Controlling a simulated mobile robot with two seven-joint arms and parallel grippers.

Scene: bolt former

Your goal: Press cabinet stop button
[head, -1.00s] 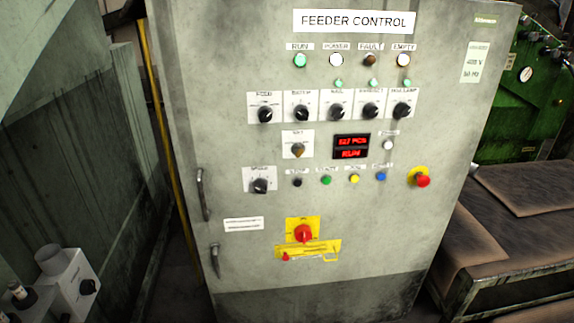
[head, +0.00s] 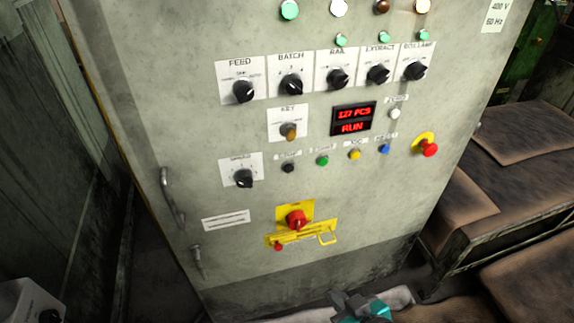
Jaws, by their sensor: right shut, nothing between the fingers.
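The grey feeder control cabinet (head: 180,100) fills the middle of the head view. A row of small push buttons crosses its front: a black button (head: 289,167), a green button (head: 322,160), a yellow button (head: 355,155) and a blue button (head: 384,149). Their labels are too blurred to read surely. A red mushroom button (head: 429,149) on a yellow base sits to their right. My right gripper (head: 362,307) shows at the bottom edge, teal and white, shut and empty, below the buttons in the picture. My left gripper is out of view.
The display (head: 353,119) reads 127 PCS and RUN. A red rotary switch (head: 296,219) on a yellow plate is below the buttons. Selector knobs and a key switch (head: 289,131) are above. A door handle (head: 171,196) sticks out at left. A bench (head: 500,195) stands at right.

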